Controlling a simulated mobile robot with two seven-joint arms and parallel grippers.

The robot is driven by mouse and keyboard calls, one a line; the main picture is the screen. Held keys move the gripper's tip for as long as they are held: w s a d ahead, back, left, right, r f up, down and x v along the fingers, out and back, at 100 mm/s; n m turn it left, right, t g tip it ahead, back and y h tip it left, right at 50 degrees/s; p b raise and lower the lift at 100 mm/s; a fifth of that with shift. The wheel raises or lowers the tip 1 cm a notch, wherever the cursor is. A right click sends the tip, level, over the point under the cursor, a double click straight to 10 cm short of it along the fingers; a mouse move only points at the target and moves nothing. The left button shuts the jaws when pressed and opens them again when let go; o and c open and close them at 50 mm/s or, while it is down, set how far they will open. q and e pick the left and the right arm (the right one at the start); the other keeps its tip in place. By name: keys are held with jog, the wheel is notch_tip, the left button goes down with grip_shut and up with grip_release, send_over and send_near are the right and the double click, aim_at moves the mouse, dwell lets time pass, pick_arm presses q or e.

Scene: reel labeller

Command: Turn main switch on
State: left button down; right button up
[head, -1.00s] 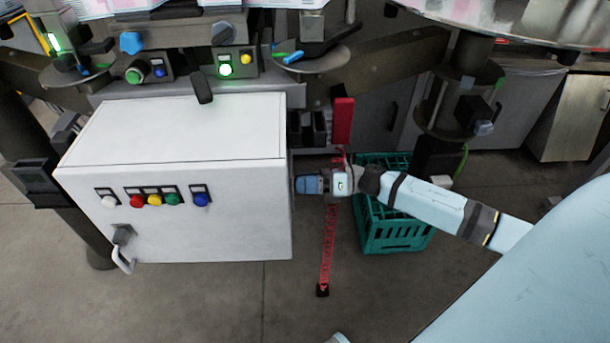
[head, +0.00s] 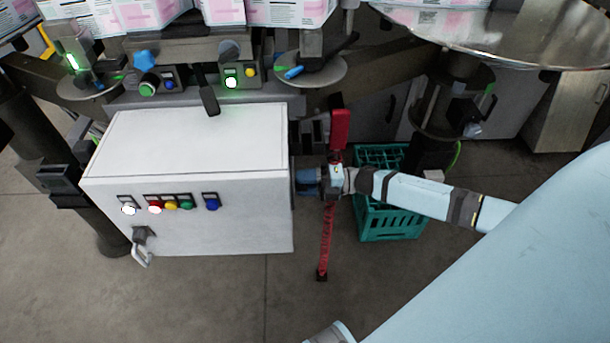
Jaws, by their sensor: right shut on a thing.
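The white control cabinet (head: 190,140) stands at the left, with a row of coloured buttons and lamps on its front. The white lamp (head: 128,209) at the left end of the row looks brightly lit. My right gripper (head: 303,183) is at the cabinet's right side wall, its fingers pointing left against that side. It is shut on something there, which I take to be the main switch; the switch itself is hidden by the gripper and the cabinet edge. My left gripper is out of view.
A green crate (head: 388,225) stands on the floor behind my right forearm. A red upright piece with a red strip (head: 326,240) hangs close by the gripper. A bent handle (head: 142,254) sticks out from the cabinet front. Machine platforms are above.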

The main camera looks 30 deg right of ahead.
jog(key=shift+m+p, duration=0.6)
jog(key=shift+m, duration=0.4)
jog(key=o, duration=0.9)
jog(key=v, duration=1.4)
jog(key=shift+w, duration=0.1)
